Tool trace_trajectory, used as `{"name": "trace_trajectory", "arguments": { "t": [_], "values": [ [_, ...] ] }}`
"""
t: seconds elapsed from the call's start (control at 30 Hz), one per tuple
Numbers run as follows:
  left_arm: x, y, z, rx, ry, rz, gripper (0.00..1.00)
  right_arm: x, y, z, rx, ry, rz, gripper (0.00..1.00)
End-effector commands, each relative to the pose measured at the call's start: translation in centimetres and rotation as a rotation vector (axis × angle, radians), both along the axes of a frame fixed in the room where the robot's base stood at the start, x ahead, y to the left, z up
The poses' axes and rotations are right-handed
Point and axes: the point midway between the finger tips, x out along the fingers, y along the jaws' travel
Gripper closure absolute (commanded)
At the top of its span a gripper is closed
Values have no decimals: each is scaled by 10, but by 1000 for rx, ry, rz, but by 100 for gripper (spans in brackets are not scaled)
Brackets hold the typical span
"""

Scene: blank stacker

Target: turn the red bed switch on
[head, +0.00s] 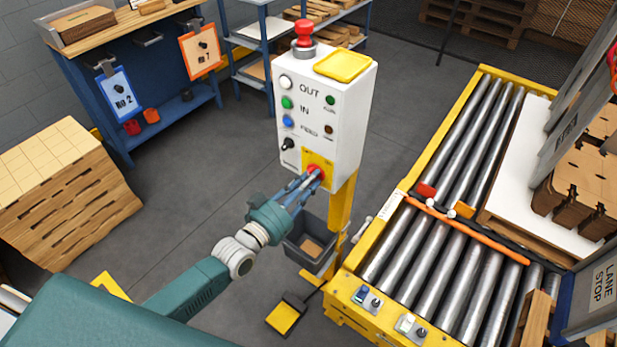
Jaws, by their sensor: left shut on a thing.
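A white control box (345,125) stands on a yellow post (341,212). Low on its front is a yellow plate (318,158) with a red switch (316,170); I take this for the red bed switch. My left gripper (314,178) reaches in from the lower left, and its fingers are shut on the red switch. The fingers hide much of the switch, so I cannot tell which way it is turned. My right gripper is not in view.
The box also carries several buttons, a black selector (288,144) and a red mushroom button (303,31) on top. A roller conveyor (440,250) stands at the right. A grey bin (310,245) hangs below the box. Stacked blanks (62,190) stand at the left.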

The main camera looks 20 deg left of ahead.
Motion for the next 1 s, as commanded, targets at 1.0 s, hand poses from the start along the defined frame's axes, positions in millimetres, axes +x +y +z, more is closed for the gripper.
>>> {"name": "trace_trajectory", "arguments": {
  "t": [1.0],
  "values": [
    [-1,-2,-6,777,-281,-1,100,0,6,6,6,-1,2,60]
  ]
}}
